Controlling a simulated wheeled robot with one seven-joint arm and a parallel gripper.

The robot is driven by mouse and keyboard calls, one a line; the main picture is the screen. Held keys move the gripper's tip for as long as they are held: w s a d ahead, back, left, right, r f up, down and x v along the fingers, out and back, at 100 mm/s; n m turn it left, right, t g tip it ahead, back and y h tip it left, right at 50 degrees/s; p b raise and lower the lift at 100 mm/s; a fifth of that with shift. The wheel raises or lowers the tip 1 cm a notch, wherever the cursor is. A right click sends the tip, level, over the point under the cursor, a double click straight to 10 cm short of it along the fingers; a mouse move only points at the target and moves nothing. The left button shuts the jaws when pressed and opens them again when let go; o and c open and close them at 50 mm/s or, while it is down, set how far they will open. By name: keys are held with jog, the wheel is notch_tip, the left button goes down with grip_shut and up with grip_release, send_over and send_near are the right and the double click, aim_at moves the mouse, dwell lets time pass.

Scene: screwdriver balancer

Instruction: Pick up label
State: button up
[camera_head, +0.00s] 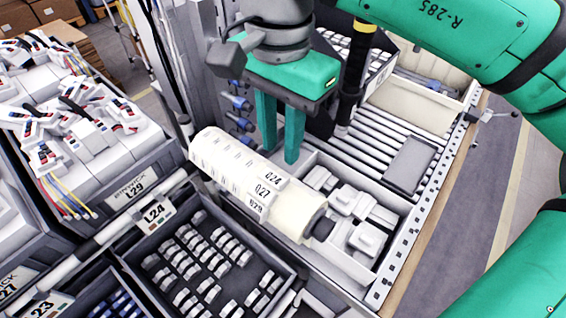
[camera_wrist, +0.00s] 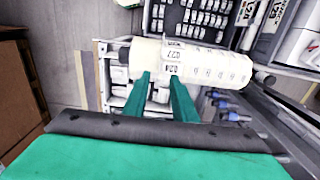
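The label roll (camera_head: 228,160) is a cream cylinder lying across the middle of the head view, with printed labels along it. Labels (camera_head: 272,179) marked 024, 027 and 029 sit near its right end. In the wrist view the roll (camera_wrist: 205,65) lies beyond my fingertips, and labels 027 and 024 (camera_wrist: 174,68) show on it. My gripper (camera_head: 279,145) points down just behind the roll, its two green fingers apart with a gap between them. Whether the fingertips touch the roll I cannot tell.
A dark bin of small grey parts (camera_head: 205,265) stands in front of the roll. A tray with white parts (camera_head: 350,215) lies to its right. Bin L29 (camera_head: 85,150) with wired parts is at left. Blue-handled screwdrivers (camera_head: 240,103) and a roller rack (camera_head: 385,150) lie behind.

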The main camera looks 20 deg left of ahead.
send_over(282, 191)
notch_tip(282, 191, down, 6)
jog(key=shift+f, duration=2.4)
grip_shut()
